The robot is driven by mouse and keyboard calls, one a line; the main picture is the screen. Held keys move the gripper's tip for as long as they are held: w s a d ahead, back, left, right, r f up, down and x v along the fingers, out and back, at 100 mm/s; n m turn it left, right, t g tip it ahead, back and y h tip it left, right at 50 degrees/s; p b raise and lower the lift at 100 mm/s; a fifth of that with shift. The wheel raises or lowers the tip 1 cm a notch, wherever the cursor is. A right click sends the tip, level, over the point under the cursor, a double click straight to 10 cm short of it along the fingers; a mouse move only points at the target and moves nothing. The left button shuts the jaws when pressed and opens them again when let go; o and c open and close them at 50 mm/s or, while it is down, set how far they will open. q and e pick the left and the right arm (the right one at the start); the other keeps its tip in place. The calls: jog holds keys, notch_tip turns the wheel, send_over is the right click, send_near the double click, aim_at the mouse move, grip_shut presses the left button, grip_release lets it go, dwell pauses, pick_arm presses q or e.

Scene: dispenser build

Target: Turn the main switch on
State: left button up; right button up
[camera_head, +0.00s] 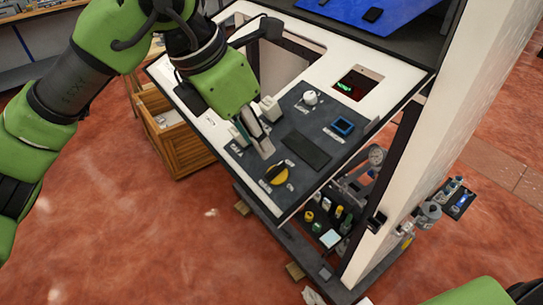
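The dark control panel (290,125) sits on the white sloped top of the machine. It carries a yellow-and-black rotary knob (276,174), a white round knob (310,97) and a blue-framed square button (342,125). The labels are too small to read, so I cannot tell for certain which control is the main switch. My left gripper (259,132) is over the panel's left part, up and left of the yellow knob and apart from it. Its fingers overlap light grey parts there, so its opening is unclear. My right gripper is not visible.
A wooden crate (182,145) stands on the red floor to the left. A pressure gauge (376,155) and several small coloured parts are on the lower shelf. A white upright wall (455,110) bounds the right side.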

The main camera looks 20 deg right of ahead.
aim_at(275, 168)
pick_arm(q)
jog(key=p+x, duration=0.2)
jog(key=x, duration=0.7)
jog(key=shift+d+f+p, duration=0.15)
jog(key=shift+f+p, duration=0.05)
jog(key=shift+p, duration=0.2)
grip_shut()
